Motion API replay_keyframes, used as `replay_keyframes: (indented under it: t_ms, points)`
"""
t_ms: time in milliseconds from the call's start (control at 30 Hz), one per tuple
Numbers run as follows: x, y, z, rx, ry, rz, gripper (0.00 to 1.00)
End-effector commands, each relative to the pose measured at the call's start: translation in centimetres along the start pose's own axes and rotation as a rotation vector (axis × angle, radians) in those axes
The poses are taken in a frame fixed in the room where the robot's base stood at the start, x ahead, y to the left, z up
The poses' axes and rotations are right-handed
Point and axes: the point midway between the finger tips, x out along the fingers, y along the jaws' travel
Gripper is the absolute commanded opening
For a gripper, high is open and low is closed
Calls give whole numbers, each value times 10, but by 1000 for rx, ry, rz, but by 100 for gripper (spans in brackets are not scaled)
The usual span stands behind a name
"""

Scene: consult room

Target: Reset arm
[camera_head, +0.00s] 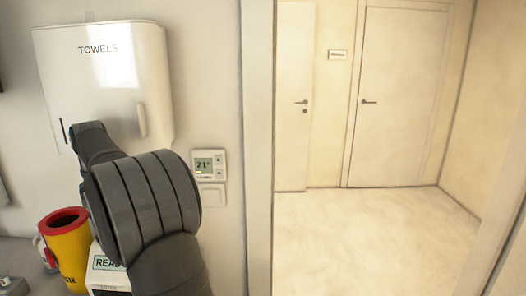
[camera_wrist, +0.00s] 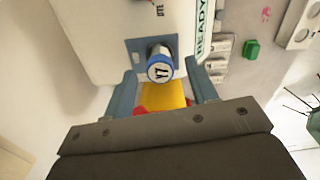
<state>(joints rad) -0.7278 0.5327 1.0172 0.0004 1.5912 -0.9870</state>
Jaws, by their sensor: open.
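My gripper (camera_wrist: 162,70) shows in the wrist view with its two blue-grey fingers apart. A small tube with a blue-rimmed cap marked Y7 (camera_wrist: 160,66) stands in a dark blue socket on a white device (camera_wrist: 98,45) with a green READY label. The cap appears between the fingertips, and I see no clear contact with either finger. In the head view the white device (camera_head: 108,279) is partly hidden behind my arm. My gripper is not visible in that view.
A yellow bin with a red rim (camera_head: 72,257) stands left of the device. A towel dispenser (camera_head: 105,80) and a thermostat (camera_head: 208,166) are on the wall near my arm. A green block (camera_wrist: 252,49) lies at right in the wrist view. An open doorway is at right.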

Motion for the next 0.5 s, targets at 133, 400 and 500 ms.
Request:
replay_keyframes:
  t_ms: [133, 400, 500]
  points:
    - [17, 0, 0, 0, 2, 3, 53]
    - [-28, 0, 0, 0, 1, 2, 53]
    - [-36, 0, 0, 0, 0, 0, 53]
